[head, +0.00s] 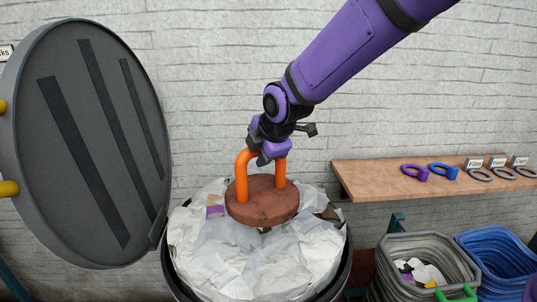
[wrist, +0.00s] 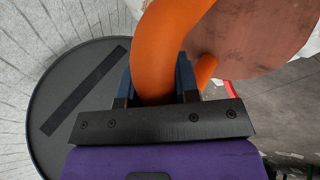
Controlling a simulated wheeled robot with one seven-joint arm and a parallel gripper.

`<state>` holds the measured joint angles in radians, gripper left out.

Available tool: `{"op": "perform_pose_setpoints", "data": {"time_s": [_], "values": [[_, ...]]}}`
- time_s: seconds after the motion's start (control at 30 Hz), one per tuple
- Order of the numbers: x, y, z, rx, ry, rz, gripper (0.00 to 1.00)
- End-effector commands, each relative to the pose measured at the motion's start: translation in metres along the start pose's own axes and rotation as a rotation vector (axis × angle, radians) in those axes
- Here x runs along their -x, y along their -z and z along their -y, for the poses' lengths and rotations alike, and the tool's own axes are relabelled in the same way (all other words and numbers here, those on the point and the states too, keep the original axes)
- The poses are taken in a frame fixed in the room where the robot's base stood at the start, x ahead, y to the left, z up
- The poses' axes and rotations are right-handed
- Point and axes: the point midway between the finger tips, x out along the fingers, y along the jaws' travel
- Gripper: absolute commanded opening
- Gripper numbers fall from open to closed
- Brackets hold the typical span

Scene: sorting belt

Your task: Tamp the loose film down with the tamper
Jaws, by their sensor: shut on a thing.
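The tamper (head: 262,203) has a round reddish-brown wooden disc and an orange loop handle. My gripper (head: 268,157) is shut on the orange handle, which also shows between the fingers in the wrist view (wrist: 160,75). The disc is over the middle of the bin's heap, slightly tilted. I cannot tell whether it touches the film. The loose film (head: 225,255) is a crumpled whitish, see-through heap that fills the round dark bin (head: 345,262) and rises above its rim. Some purple and brown scraps show among it.
The bin's large round grey lid (head: 90,150) stands open at the left. A wooden shelf (head: 390,180) at the right holds purple, blue and grey rings and small labels. A grey basket (head: 400,250) with scraps and a blue basket (head: 500,255) stand below it.

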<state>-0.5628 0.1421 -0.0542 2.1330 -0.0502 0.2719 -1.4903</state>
Motion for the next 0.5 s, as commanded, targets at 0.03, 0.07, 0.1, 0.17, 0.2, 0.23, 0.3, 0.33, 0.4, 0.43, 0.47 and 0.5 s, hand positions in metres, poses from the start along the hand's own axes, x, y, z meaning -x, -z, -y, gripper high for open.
{"op": "perform_pose_setpoints", "data": {"time_s": [0.03,0.07,0.1,0.17,0.2,0.23,0.3,0.33,0.4,0.43,0.47,0.5], "values": [[0.002,0.002,-0.001,0.003,-0.004,-0.003,0.00],[0.003,0.003,-0.001,0.005,-0.004,-0.005,0.00],[0.003,0.004,-0.001,0.007,-0.004,-0.007,0.00],[0.003,0.006,-0.001,0.010,-0.003,-0.008,0.00],[0.003,0.006,0.000,0.011,-0.003,-0.009,0.00],[0.002,0.006,0.001,0.011,-0.003,-0.009,0.00],[-0.001,0.006,0.003,0.012,-0.001,-0.010,0.00],[-0.003,0.006,0.004,0.012,-0.001,-0.010,0.00],[-0.008,0.007,0.007,0.012,-0.001,-0.010,0.00],[-0.011,0.007,0.009,0.012,0.000,-0.010,0.00],[-0.013,0.006,0.011,0.012,0.001,-0.010,0.00],[-0.017,0.006,0.013,0.012,0.001,-0.010,0.00]]}}
